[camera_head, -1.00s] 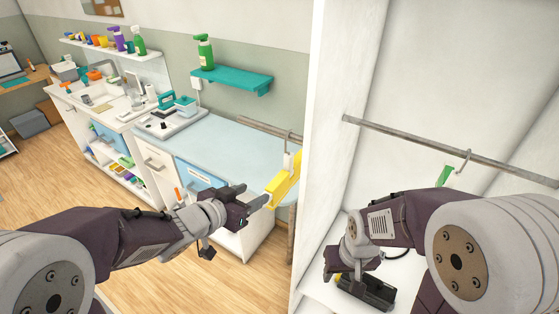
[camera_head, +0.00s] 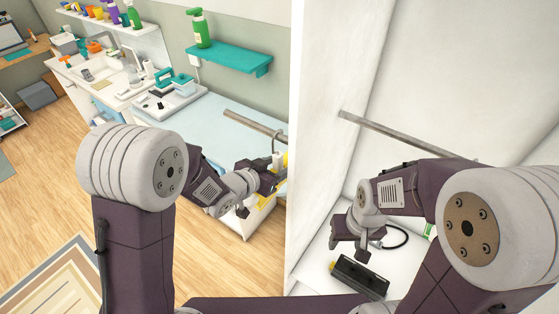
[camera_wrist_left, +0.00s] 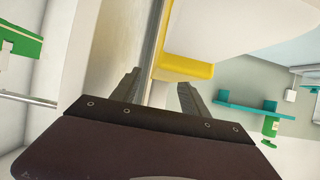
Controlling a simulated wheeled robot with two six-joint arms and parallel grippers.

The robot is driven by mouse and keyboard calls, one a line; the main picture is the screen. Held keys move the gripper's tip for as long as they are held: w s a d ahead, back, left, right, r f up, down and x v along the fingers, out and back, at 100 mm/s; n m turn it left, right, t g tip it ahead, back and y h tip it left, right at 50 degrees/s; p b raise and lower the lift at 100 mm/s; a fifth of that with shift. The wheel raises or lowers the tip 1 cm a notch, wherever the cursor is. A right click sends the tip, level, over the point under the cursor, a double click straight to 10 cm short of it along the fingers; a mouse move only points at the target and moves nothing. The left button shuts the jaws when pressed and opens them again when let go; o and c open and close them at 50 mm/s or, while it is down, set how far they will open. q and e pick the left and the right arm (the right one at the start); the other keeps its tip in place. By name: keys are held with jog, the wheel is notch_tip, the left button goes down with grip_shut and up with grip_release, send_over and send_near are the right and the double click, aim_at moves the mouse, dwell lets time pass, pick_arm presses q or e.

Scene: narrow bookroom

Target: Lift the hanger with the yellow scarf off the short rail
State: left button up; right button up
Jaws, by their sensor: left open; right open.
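The short rail (camera_head: 255,123) juts out beside the white partition. A hanger hook (camera_head: 276,138) hangs over it near the partition end. The yellow scarf (camera_head: 286,160) shows below, partly hidden by the partition and my left gripper. My left gripper (camera_head: 278,179) is open beside the scarf; the head view does not show whether they touch. In the left wrist view, the open fingers (camera_wrist_left: 158,83) point toward a yellow edge (camera_wrist_left: 185,67) under a large white surface, with nothing clearly held. My right gripper (camera_head: 362,242) is open and empty inside the white compartment, pointing down.
The white partition (camera_head: 293,200) stands close to the right of my left gripper. Inside the compartment are a long rail (camera_head: 395,134) and a black box (camera_head: 358,277). A teal shelf with a green bottle (camera_head: 199,30) is behind. A light-blue counter (camera_head: 205,112) lies below the short rail.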

pick_arm(q)
jog(key=shift+w+d+f, duration=0.1)
jog(key=shift+w+d, duration=0.05)
jog(key=shift+f, duration=0.1)
jog(key=shift+w+d, duration=0.1)
jog(key=shift+w, duration=0.1)
jog(key=c, duration=0.4)
grip_shut()
jog(key=shift+s, duration=0.15)
jog(key=shift+r, duration=0.35)
jog(key=shift+p, duration=0.35)
